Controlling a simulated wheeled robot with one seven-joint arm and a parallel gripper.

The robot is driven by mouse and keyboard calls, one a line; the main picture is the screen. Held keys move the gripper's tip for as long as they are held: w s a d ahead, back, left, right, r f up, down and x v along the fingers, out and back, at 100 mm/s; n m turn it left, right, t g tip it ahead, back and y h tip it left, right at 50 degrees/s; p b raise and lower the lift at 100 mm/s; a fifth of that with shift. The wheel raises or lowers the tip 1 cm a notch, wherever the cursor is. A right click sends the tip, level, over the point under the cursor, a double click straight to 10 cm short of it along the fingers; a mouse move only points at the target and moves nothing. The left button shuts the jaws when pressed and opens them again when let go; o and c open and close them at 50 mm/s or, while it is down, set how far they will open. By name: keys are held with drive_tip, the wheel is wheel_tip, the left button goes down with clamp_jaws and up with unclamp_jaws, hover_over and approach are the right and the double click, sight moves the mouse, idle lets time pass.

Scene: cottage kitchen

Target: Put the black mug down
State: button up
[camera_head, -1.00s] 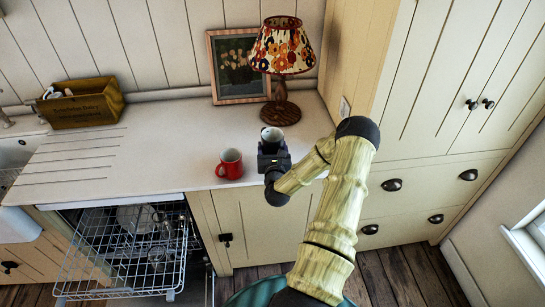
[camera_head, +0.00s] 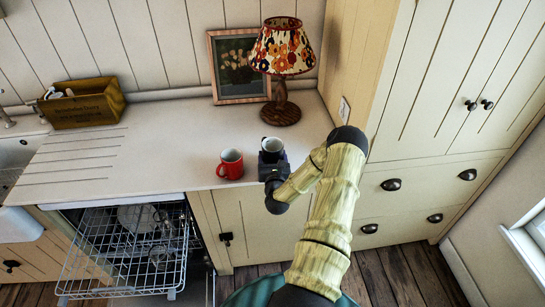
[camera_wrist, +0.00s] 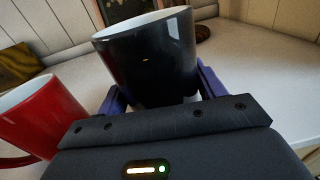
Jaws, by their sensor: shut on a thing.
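The black mug (camera_head: 272,146) has a pale inside and is upright at the front of the white counter (camera_head: 180,150), right of the red mug. In the wrist view the black mug (camera_wrist: 150,58) stands between the two fingers of my gripper (camera_wrist: 160,92). My gripper (camera_head: 271,158) is shut on it from the front side. The mug's lower part is hidden by my gripper, so I cannot tell whether its base touches the counter.
A red mug (camera_head: 230,164) stands close to the left, and also shows in the wrist view (camera_wrist: 42,118). A lamp (camera_head: 281,112) and a framed picture (camera_head: 236,72) stand behind. An open dishwasher rack (camera_head: 125,245) is below left. The counter's left-middle is clear.

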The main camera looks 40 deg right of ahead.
drive_tip(key=shift+f+b, duration=0.35)
drive_tip(key=shift+f+b, duration=0.25)
drive_tip(key=shift+b, duration=0.05)
drive_tip(key=o, duration=1.3)
drive_tip(key=shift+w, duration=0.15)
drive_tip(key=shift+a, duration=0.15)
drive_tip(key=shift+r, duration=0.15)
drive_tip(key=shift+d+r+p, duration=0.2)
drive_tip(key=shift+p, duration=0.25)
drive_tip(key=b+v, duration=0.1)
drive_tip(key=v, duration=0.3)
drive_tip(key=b+v, duration=0.1)
drive_tip(key=v, duration=0.7)
drive_tip(key=shift+r+b, duration=0.35)
drive_tip(key=shift+b, duration=0.05)
